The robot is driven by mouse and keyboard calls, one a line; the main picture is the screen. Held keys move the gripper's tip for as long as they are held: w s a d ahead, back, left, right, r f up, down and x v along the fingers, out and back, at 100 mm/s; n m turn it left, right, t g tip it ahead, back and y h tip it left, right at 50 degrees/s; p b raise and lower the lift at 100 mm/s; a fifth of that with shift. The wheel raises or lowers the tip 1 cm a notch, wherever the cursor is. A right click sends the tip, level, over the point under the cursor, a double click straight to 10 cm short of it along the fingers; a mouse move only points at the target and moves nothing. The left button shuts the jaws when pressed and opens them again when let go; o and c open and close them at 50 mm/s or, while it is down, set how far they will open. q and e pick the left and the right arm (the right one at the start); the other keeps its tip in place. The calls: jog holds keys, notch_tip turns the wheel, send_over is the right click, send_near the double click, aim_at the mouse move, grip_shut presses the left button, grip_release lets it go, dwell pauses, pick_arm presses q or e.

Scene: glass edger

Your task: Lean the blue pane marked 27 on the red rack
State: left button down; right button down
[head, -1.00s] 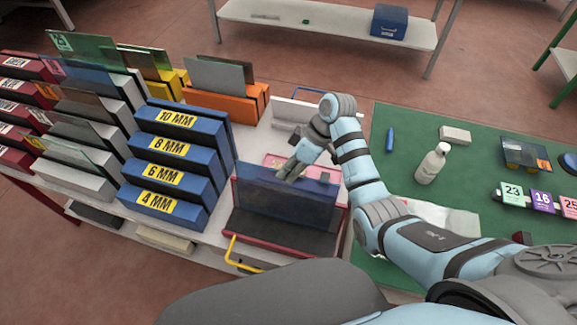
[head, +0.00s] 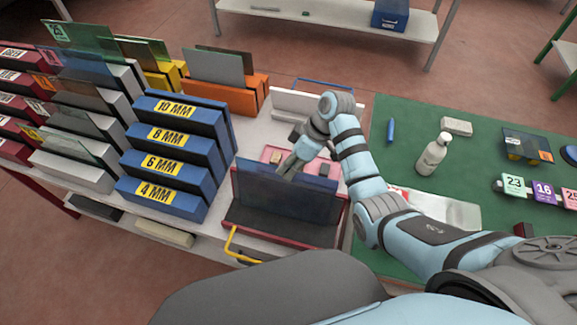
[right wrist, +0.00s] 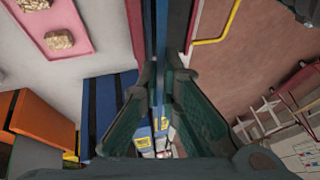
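A dark blue see-through pane (head: 275,194) stands nearly upright in a red-rimmed tray (head: 290,240) with a dark floor, in the middle of the head view. No number is legible on it. My right gripper (head: 289,165) is at its top edge, coming from the back right. In the right wrist view the pane shows edge-on as a thin blue strip (right wrist: 159,50), and the fingers (right wrist: 165,80) close in on both its sides. Dark red racks (head: 14,85) with white labels stand at the far left. My left gripper is out of view.
Blue racks (head: 160,188) with yellow thickness labels stand left of the tray, then grey racks (head: 72,172) with panes. An orange rack (head: 228,97) is behind. A green mat (head: 420,120) with a white bottle (head: 433,155) lies right. A yellow handle (head: 232,243) juts from the front.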

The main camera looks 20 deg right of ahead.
jog(key=shift+f, duration=0.3)
jog(key=c, duration=1.7)
grip_release()
jog(key=v, duration=0.7)
jog(key=shift+d+r, duration=0.15)
jog(key=shift+r, duration=0.1)
